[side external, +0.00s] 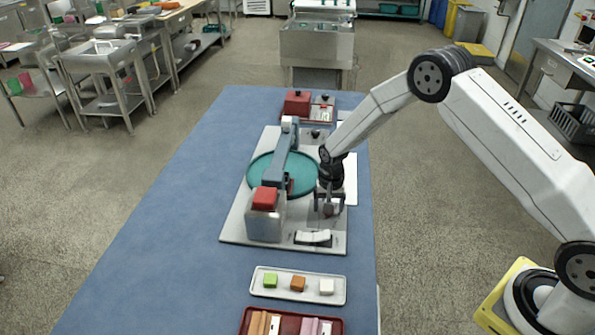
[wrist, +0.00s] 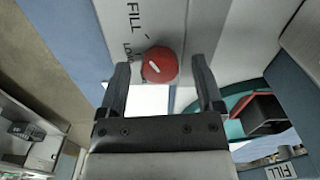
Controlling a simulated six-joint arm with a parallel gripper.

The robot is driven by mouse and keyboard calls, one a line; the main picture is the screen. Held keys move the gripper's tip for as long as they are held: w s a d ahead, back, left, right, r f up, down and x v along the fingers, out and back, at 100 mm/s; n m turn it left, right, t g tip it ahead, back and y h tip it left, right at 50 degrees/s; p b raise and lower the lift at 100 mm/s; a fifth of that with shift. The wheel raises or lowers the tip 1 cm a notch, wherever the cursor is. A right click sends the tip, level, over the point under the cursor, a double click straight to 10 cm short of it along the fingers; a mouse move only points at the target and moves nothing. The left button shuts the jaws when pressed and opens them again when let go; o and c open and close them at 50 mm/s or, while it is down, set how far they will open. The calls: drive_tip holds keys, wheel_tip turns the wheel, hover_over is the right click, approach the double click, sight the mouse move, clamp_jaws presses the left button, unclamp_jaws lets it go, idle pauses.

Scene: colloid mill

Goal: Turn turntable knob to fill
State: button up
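The red round knob (wrist: 163,73) shows in the wrist view on a light grey plate, with a white pointer mark running diagonally across it. The word FILL is printed on the plate above and left of it, with a second, partly legible label nearer the knob. My gripper (wrist: 160,62) is open, one finger on each side of the knob with gaps to both. In the side view my gripper (side external: 328,208) is low over the right part of the base plate (side external: 236,229), and I cannot make out the knob there. The teal turntable disc (side external: 254,172) lies left of my gripper.
A metal block with a red top (side external: 264,198) and a blue-grey arm over the disc stand left of my gripper. A white rocker-like part (side external: 313,237) sits in front. A white tray (side external: 258,288) with coloured blocks is nearer. The blue table's left side is clear.

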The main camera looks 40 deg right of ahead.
drive_tip(key=shift+r, duration=0.15)
drive_tip(key=shift+r, duration=3.8)
drive_tip(key=shift+s+r, duration=0.35)
drive_tip(key=shift+r, duration=0.1)
drive_tip(key=s+r+n+t, duration=0.1)
drive_tip(key=s+r+n, duration=0.1)
drive_tip(key=s, duration=0.5)
drive_tip(key=s+r+n, duration=0.3)
drive_tip(key=s+r, duration=0.1)
drive_tip(key=s, duration=0.3)
drive_tip(key=s+a+r+n+t, duration=0.1)
drive_tip(key=s+r+n, duration=0.1)
drive_tip(key=s, duration=0.6)
drive_tip(key=shift+r+n+t, duration=0.3)
drive_tip(key=shift+r, duration=0.5)
